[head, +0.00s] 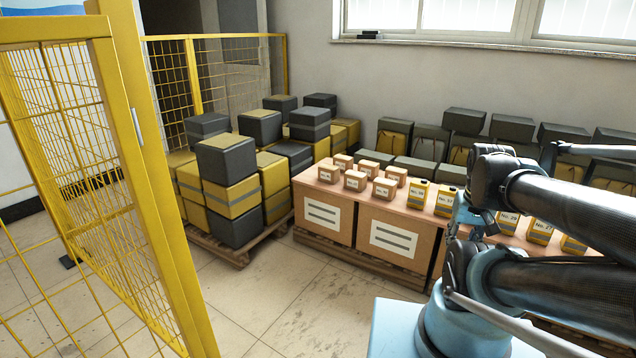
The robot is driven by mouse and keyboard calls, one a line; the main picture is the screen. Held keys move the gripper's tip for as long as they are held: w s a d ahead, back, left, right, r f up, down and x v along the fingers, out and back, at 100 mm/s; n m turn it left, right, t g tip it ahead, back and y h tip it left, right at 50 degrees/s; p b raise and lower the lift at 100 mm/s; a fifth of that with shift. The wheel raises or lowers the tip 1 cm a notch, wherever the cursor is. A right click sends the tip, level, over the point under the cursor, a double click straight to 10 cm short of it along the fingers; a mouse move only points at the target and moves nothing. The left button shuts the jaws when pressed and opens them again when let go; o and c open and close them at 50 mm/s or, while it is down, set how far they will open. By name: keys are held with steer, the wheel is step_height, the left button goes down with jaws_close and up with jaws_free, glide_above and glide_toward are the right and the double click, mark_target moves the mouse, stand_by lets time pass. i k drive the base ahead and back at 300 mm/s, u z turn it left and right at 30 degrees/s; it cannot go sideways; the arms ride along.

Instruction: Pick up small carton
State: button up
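Several small brown cartons with white labels stand in two rows on top of large cardboard boxes. A front-row small carton (328,174) is at the left end, another small carton (355,181) is beside it, and a third (384,188) is to its right. Back-row small cartons (343,162) stand just behind them. My arm fills the right side of the head view, to the right of the cartons and apart from them. My gripper does not show, so its state is hidden.
Large cardboard boxes (323,216) on a pallet carry the cartons. Yellow labelled containers (445,201) stand right of them. Black and yellow boxes (228,158) are stacked on a pallet at left. A yellow mesh fence (150,180) borders the left. The tiled floor (300,300) in front is clear.

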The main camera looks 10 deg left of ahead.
mark_target(354, 180)
steer(key=u, duration=0.5)
steer(key=i, duration=1.35)
steer(key=u, duration=0.05)
